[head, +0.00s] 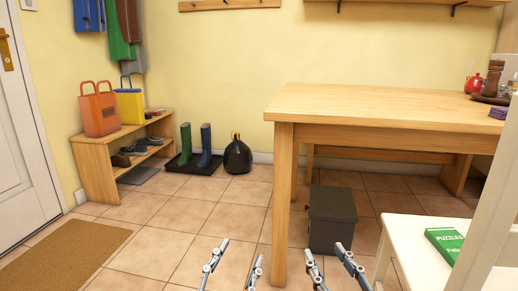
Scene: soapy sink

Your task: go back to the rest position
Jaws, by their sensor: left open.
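My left gripper (240,252) shows at the bottom of the head view, left of the middle. Its two fingers are apart with only floor tiles between them. My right gripper (324,249) shows at the bottom, right of the middle, in front of the wooden table's (380,104) near leg and a dark grey box (332,218). Its fingers are also apart and nothing shows between them. Both grippers point forward, and the rest of both arms is out of view.
A white chair (408,236) with a green puzzle book (446,242) stands at the right. A brown doormat (66,256) lies left. Tiled floor between is clear.

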